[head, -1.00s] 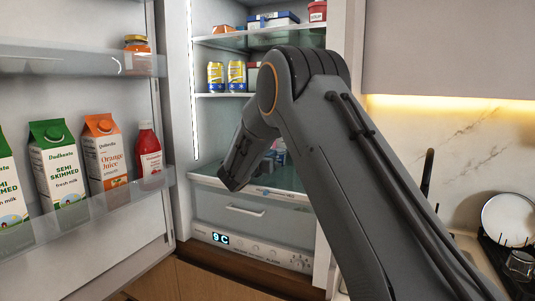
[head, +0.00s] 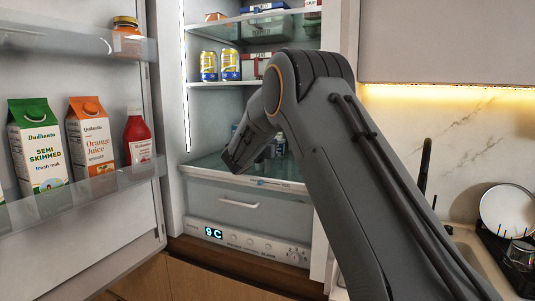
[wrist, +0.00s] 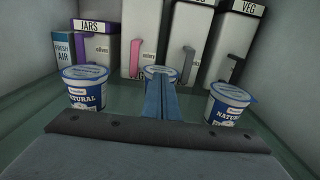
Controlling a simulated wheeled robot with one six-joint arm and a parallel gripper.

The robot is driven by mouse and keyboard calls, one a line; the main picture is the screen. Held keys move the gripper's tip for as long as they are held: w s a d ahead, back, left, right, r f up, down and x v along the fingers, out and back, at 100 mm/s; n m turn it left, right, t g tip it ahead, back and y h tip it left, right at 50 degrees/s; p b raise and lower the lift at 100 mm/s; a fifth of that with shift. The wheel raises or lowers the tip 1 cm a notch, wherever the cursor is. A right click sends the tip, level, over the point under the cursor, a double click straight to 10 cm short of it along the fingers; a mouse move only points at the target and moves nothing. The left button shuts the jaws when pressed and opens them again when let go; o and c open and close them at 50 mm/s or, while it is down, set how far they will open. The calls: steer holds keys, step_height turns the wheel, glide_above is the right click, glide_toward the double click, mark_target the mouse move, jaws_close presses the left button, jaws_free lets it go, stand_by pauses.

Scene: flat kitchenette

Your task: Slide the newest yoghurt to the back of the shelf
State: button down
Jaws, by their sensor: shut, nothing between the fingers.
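Three white-and-blue yoghurt pots stand on the glass shelf. In the wrist view one pot (wrist: 86,90) is at the left and one (wrist: 228,105) at the right. A third pot (wrist: 158,70) is straight ahead, mostly hidden behind my fingers. I cannot read any dates on them, so I cannot tell which is newest. My gripper (wrist: 160,86) is shut and empty, pointing into the shelf between the left and right pots. I cannot tell whether it touches the middle pot. In the head view my arm covers most of this shelf (head: 204,165).
Boxes line the back of the shelf, including a JARS box (wrist: 92,28), a FRESH AIR box (wrist: 66,46) and tall white cartons (wrist: 140,40). Side walls close in the shelf. The open fridge door at left holds a milk carton (head: 38,145) and juice (head: 92,138).

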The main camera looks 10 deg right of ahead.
steer(key=shift+f+b+x, duration=0.2)
steer(key=shift+b+x, duration=0.5)
steer(key=shift+x, duration=0.35)
steer(key=shift+w+d+r+b, duration=0.2)
steer(key=shift+w+d+b, duration=0.1)
